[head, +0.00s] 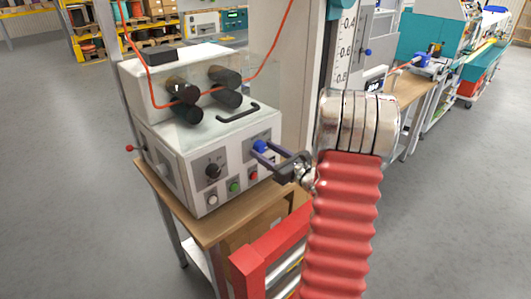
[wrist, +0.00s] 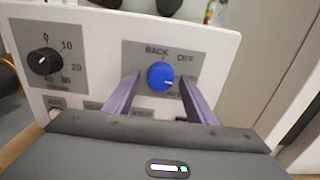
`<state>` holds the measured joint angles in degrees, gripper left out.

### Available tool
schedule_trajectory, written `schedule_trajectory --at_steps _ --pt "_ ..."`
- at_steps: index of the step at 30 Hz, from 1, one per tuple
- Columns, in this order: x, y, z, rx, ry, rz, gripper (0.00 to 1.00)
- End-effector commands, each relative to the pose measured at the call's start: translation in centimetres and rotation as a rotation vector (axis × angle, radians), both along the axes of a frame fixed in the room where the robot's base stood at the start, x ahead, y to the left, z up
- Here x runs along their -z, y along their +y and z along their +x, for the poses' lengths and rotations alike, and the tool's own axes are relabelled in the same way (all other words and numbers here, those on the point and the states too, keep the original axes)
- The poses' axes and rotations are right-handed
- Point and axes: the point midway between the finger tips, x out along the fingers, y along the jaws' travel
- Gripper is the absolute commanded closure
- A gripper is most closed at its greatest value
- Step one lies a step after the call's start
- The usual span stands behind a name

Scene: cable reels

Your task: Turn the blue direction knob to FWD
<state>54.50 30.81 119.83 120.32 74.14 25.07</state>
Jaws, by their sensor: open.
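The blue direction knob (wrist: 161,77) sits on a grey label plate on the machine's white front panel. In the wrist view the words BACK and OFF show above it; the lettering at its lower right is partly hidden by a finger. The direction its pointer faces is hard to tell. In the head view the blue knob (head: 261,146) is on the right part of the front panel. My gripper (wrist: 158,78) is open, with one finger on each side of the knob and a gap to it on both sides. It also shows in the head view (head: 271,155).
A black dial (wrist: 45,62) with numbers is left of the knob. Below are a green button (head: 234,186), a red button (head: 253,175) and a white button (head: 212,199). The machine stands on a wooden bench (head: 200,232). A tall column with a scale (head: 341,50) stands behind my arm.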

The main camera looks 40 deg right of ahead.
Motion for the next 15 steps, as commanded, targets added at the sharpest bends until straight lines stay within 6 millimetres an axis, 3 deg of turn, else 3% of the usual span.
schedule_trajectory --at_steps 3,15 --pt "0.0 -0.01 -0.02 0.0 0.0 0.0 0.5" --pt "-0.01 -0.02 -0.05 0.0 0.0 0.0 0.79"
